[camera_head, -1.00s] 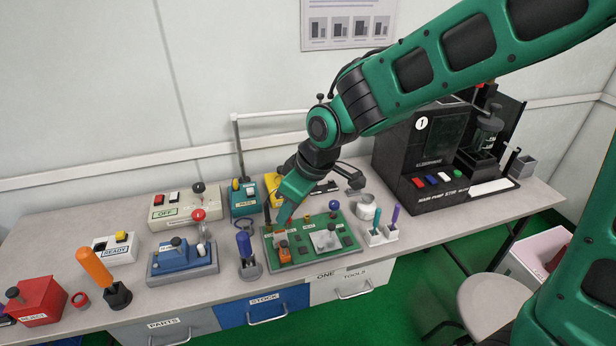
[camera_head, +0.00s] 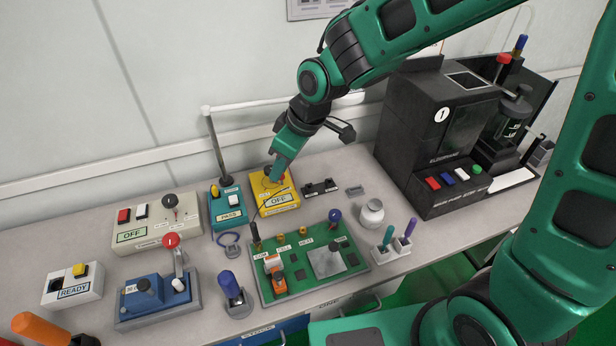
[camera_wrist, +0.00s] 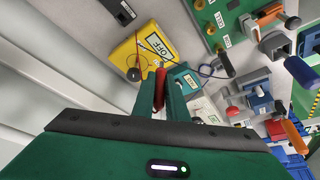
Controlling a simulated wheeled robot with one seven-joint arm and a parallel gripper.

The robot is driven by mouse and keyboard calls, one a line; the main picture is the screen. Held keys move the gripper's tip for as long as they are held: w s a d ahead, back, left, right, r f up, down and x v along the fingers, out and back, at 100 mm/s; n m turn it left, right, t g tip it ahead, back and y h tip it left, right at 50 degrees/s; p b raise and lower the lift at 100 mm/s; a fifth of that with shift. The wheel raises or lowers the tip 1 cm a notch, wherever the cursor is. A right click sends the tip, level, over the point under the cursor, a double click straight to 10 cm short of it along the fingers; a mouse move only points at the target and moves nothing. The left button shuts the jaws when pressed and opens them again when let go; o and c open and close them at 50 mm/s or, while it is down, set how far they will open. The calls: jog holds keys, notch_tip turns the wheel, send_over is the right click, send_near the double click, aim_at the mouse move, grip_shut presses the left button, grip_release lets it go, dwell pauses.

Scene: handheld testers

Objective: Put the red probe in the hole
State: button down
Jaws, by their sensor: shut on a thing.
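My gripper (camera_head: 273,178) is at the yellow tester (camera_head: 279,203), over its back part, in the head view. In the wrist view my gripper (camera_wrist: 160,104) is shut on the red probe (camera_wrist: 160,88), which lies between the two green fingers. The yellow tester (camera_wrist: 150,62) shows just beyond the fingertips, with its display reading OFF and a thin red lead on it. The green board (camera_head: 325,280) stands in front, with several small labelled terminals and a black probe (camera_head: 256,236) upright at its back left. I cannot make out which hole is meant.
A teal box (camera_head: 228,208) stands left of the yellow tester, with a looped blue cable (camera_head: 229,245) before it. A white jar (camera_head: 371,213), a pen holder (camera_head: 394,249) and a large black machine (camera_head: 436,130) are at right. A beige box (camera_head: 157,222) is at left.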

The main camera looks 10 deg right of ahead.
jog(key=w+d+f, duration=0.3)
jog(key=d, duration=0.2)
jog(key=w+d+f, duration=0.2)
jog(key=shift+w+d+f, duration=0.2)
jog(key=shift+w+f, duration=0.1)
jog(key=shift+w, duration=0.05)
jog(key=shift+f, duration=2)
jog(key=c, duration=1.8)
grip_release()
jog(key=shift+f, duration=0.1)
jog(key=shift+o, duration=0.2)
jog(key=v, duration=1.2)
